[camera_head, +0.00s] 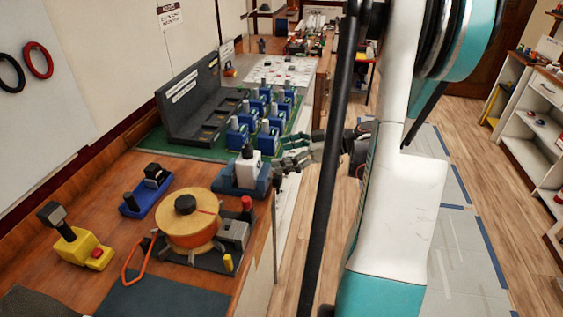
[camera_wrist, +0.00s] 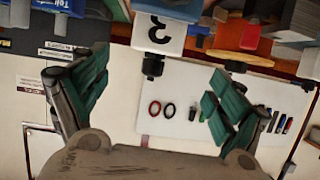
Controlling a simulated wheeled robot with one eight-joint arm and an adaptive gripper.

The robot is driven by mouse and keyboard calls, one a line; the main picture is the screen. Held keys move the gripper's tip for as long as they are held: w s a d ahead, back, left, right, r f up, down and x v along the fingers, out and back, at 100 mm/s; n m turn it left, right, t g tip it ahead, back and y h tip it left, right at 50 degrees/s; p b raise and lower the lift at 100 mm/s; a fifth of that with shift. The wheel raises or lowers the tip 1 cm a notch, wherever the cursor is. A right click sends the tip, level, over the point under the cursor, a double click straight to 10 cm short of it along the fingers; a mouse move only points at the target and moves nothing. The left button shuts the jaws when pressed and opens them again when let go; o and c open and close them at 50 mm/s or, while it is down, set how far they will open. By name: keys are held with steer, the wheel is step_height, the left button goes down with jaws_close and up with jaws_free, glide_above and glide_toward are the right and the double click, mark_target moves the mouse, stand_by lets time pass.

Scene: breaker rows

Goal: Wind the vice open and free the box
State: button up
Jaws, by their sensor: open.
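A white box (camera_head: 247,172) with a black knob on top sits upright in a blue vice (camera_head: 240,190) near the front edge of the workbench. A small dark part (camera_head: 278,183) at the vice's bench-edge end may be its handle, but its shape is unclear. How tightly the vice grips the box is not visible.
A wooden drum (camera_head: 188,222) with a black knob stands nearer on the bench, beside a red button (camera_head: 246,203). Several blue-and-white units (camera_head: 268,128) stand on a green mat behind. A yellow lever box (camera_head: 75,248) sits at left. The floor right of the bench is open.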

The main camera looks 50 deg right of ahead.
mark_target(247, 161)
steer(key=shift+t, duration=0.4)
steer(key=b+x, duration=0.1)
steer(key=x, duration=0.3)
steer(key=f+b+x, duration=0.1)
steer(key=x, duration=0.3)
steer(key=b+x, duration=0.1)
steer(key=x, duration=0.3)
steer(key=shift+d+f+b, duration=0.15)
steer(key=shift+f+b, duration=0.05)
steer(key=shift+b, duration=0.2)
steer(key=c, duration=1.5)
steer(key=shift+w, duration=0.1)
steer(key=o, duration=1.5)
